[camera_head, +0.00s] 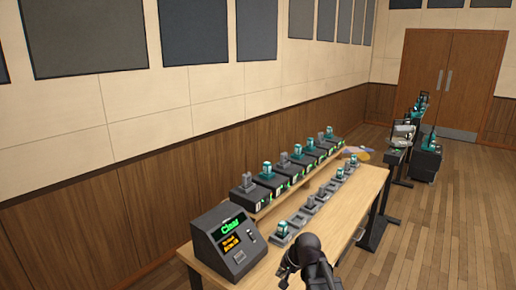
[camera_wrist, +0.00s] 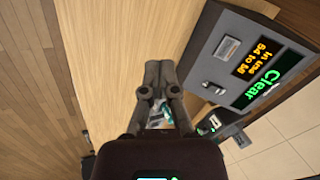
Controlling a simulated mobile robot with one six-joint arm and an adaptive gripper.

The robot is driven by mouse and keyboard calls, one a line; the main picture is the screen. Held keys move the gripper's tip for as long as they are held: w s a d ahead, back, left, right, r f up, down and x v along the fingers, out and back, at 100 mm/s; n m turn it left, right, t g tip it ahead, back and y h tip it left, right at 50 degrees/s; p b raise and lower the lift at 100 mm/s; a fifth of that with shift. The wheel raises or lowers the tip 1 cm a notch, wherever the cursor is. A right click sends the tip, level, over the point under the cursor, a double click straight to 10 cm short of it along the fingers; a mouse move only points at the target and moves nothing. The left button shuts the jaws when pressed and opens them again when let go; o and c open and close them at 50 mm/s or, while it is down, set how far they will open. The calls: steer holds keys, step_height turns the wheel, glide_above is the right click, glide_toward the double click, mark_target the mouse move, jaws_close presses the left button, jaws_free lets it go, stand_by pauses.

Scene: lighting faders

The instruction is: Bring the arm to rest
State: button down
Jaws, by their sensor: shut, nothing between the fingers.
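My gripper (camera_wrist: 159,72) is shut and empty in the wrist view, its two dark fingers close together above the bare wooden table (camera_wrist: 110,60). In the head view, my dark arm and gripper (camera_head: 284,272) show at the bottom, over the near end of the table (camera_head: 345,222). A teal and grey fader (camera_head: 281,229) stands on the table just beyond the gripper. In the wrist view a teal piece shows between and behind the fingers; I cannot tell which fader it belongs to.
A grey console (camera_head: 226,248) with a green "Clear" display stands at the table's left end. A raised shelf (camera_head: 262,207) carries several black units with teal and grey tops. More small faders line the table. Open wooden floor (camera_head: 420,240) lies to the right.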

steer(key=s+d+f+n+g+h, duration=0.1)
steer(key=s+d+n+g+h, duration=0.2)
steer(key=s+d, duration=0.6)
steer(key=s+n+h, duration=0.1)
steer(key=s, duration=0.2)
steer(key=shift+s+d+p, duration=0.25)
steer(key=shift+p, duration=0.1)
stand_by(1.6)
